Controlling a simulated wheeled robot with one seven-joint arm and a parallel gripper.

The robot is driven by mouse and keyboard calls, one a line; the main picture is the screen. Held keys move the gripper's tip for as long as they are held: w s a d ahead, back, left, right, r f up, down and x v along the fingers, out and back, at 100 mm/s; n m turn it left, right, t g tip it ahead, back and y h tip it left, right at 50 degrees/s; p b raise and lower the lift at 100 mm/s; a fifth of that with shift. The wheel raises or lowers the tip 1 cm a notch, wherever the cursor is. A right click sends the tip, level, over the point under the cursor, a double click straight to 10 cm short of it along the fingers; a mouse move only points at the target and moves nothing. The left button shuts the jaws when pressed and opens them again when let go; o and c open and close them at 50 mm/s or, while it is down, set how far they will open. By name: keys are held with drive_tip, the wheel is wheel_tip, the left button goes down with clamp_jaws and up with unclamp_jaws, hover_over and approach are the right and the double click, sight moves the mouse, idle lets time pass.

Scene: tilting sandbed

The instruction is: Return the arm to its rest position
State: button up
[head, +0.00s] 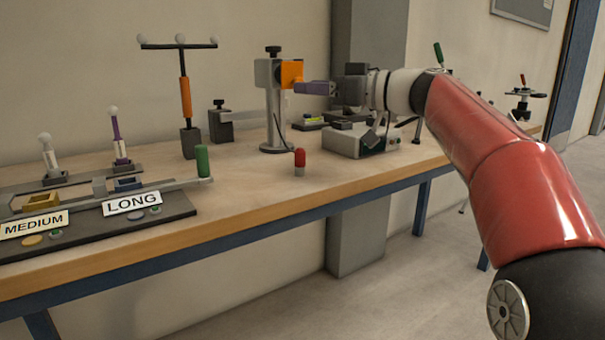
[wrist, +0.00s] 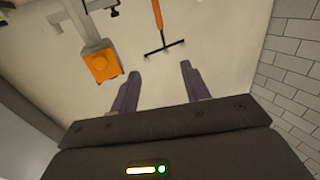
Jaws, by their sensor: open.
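My red arm (head: 505,150) reaches in from the right over the bench. My gripper (head: 300,88) has purple fingers, seen side-on at the orange block (head: 291,74) of a grey stand (head: 274,118). In the wrist view my gripper (wrist: 158,68) is open, with nothing between its fingers. There the orange block (wrist: 103,66) lies left of the fingers, apart from them in the picture. The head view does not show the gap in depth.
The wooden bench (head: 235,185) holds a T-topped post (head: 186,95), a red-capped piece (head: 299,160) and a grey device (head: 360,138) below my wrist. Boards with "MEDIUM" and "LONG" (head: 131,203) signs lie at left. Its front middle is mostly clear.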

drive_tip(key=s+f+m+g+h+p, duration=0.1)
drive_tip(key=s+f+m+h+p, duration=0.2)
drive_tip(key=s+f+m+h, duration=0.7)
drive_tip(key=s+d+f+h+p, duration=0.1)
drive_tip(key=s+d+f+h, duration=0.1)
drive_tip(key=s+d+f, duration=0.2)
drive_tip(key=s+d+f+m+g+h+p, duration=0.1)
drive_tip(key=s+d+f, duration=0.3)
drive_tip(key=s+f, duration=0.6)
drive_tip(key=s+d+f+m+g+h+p, duration=0.1)
drive_tip(key=s+d+f+h, duration=0.1)
drive_tip(key=s+d+f, duration=0.2)
drive_tip(key=s+f, duration=0.3)
drive_tip(key=s, duration=0.1)
drive_tip(key=shift+s+d+f+h, duration=0.2)
drive_tip(key=shift+d+f+h, duration=0.05)
drive_tip(key=shift+d+h, duration=0.15)
